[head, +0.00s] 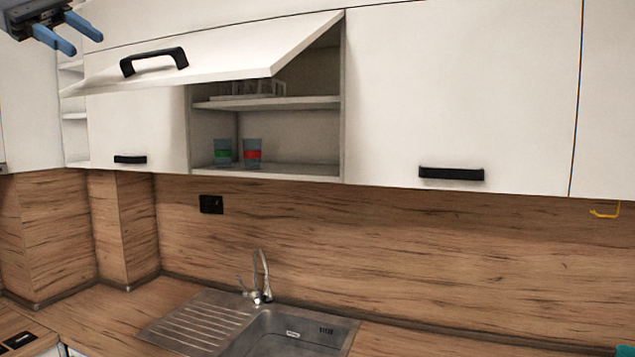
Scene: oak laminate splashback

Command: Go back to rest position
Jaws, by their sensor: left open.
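My left gripper (62,40) shows in the top left corner of the head view. Its two blue fingers are apart, and nothing is between them. It is left of and above the raised white cabinet door (215,62), apart from its black handle (153,61). My right gripper is not in view.
The open cabinet holds a cup with a green band (223,152) and a cup with a red band (253,153) on its lower shelf. A rack (262,89) stands on the upper shelf. Below are a steel sink (290,335) and faucet (262,275). A closed cabinet (460,90) is at right.

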